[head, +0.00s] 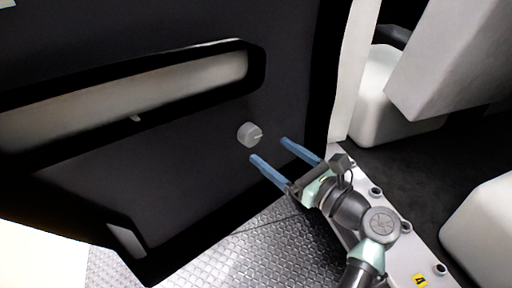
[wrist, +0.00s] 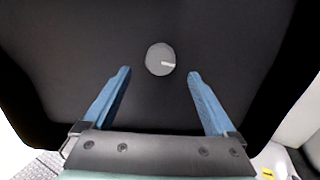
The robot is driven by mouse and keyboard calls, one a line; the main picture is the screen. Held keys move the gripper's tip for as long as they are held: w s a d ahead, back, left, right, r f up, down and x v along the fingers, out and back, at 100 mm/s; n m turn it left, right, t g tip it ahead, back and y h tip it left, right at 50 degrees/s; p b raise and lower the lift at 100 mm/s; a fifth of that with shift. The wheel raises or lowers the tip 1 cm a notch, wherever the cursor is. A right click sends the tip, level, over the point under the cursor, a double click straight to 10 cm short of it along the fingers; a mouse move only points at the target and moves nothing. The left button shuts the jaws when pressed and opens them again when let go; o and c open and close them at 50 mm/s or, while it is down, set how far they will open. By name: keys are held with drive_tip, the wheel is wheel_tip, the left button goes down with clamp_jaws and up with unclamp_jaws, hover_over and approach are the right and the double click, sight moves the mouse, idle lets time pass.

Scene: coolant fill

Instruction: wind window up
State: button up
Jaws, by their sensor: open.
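A round grey window knob (head: 249,134) with a small light mark sits on the dark inner panel of an open vehicle door (head: 190,140). My gripper (head: 268,149) has two long blue fingers spread wide, and it is empty. In the head view it is in front of the door panel, just below and right of the knob. In the wrist view the knob (wrist: 160,59) lies just beyond the fingertips and between their lines, with my gripper (wrist: 159,72) pointing at it. The fingers do not touch the knob. The window glass cannot be made out.
A long pale armrest recess (head: 150,88) runs across the door above and left of the knob. Diamond-plate floor (head: 235,255) lies below the door. A white sill (head: 400,235) with several bolts and white seats (head: 385,95) are at the right.

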sight(253, 138)
drive_tip(key=b+x, duration=0.3)
drive_tip(key=x, duration=0.3)
drive_tip(key=shift+w+a, duration=0.15)
drive_tip(key=shift+w, duration=0.1)
drive_tip(key=c, duration=1.4)
